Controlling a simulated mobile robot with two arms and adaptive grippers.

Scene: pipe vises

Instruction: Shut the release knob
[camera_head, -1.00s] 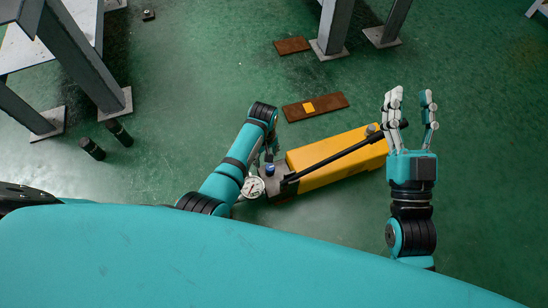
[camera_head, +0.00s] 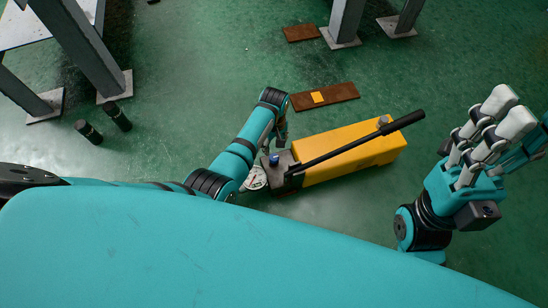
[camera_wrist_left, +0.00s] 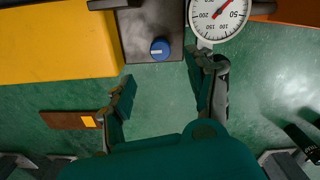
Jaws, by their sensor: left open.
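The release knob is a small blue round knob (camera_head: 274,160) on the grey metal block at the left end of a yellow pump (camera_head: 345,155). In the left wrist view the blue knob (camera_wrist_left: 160,48) has a pale line across its top. My left gripper (camera_wrist_left: 165,88) is open, with one finger on each side of the space just below the knob, apart from it. In the head view my left gripper (camera_head: 277,138) is beside the block, partly hidden by its arm. My right gripper (camera_head: 515,125) has its fingers extended and holds nothing.
A white pressure gauge (camera_wrist_left: 218,15) sits close to one finger of my left gripper. A black lever (camera_head: 365,145) runs over the pump. A rusty plate (camera_head: 325,96) with a yellow patch lies behind. Two dark cylinders (camera_head: 88,132) and grey posts stand at left.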

